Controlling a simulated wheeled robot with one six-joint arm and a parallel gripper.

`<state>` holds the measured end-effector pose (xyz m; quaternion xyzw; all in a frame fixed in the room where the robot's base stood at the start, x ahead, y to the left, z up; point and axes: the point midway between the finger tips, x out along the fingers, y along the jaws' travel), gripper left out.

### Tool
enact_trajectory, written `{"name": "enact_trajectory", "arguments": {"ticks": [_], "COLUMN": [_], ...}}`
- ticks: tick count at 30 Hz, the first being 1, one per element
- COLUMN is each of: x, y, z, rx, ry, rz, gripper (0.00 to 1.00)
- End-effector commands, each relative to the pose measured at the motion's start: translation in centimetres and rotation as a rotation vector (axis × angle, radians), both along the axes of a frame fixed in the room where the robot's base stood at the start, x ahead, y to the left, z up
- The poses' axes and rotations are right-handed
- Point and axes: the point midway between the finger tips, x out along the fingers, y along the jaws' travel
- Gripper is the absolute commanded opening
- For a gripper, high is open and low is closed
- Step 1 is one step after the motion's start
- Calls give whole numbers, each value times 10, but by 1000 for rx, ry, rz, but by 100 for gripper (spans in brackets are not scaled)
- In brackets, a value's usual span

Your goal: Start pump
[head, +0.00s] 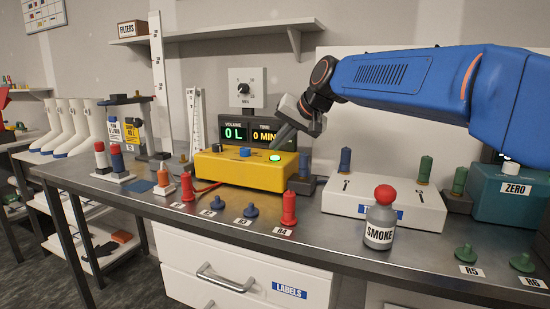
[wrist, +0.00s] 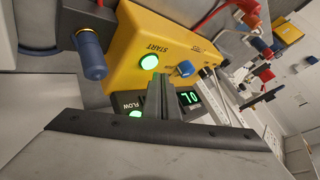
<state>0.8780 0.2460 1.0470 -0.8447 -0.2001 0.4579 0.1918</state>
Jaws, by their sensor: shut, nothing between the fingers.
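The yellow pump box (head: 240,175) stands on the bench. Its round START button (head: 275,158) glows green near the right end of the top; in the wrist view the lit button (wrist: 149,62) is beside the printed word START. My gripper (head: 279,143) is shut and empty, its tips pointing down just above the button. In the wrist view my gripper (wrist: 161,84) shows its fingers together, the tips beside the button; I cannot tell whether they touch the box. A blue knob (head: 244,152) is also on the box.
A dark display (head: 257,133) behind the box reads 0 L and 0 MIN. Red pegs (head: 289,208) and blue pegs (head: 251,211) stand in front. A SMOKE bottle (head: 380,218) and white block (head: 385,205) are to the right.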

Motion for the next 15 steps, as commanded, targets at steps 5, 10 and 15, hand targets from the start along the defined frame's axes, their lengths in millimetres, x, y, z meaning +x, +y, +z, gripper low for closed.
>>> {"name": "enact_trajectory", "arguments": {"ticks": [5,10,15], "x": [0,0,0], "y": [0,0,0], "z": [8,22,35], "rx": [1,1,1], "ry": [-2,-2,-2], "rz": [-1,-1,0], "gripper": [0,0,0]}}
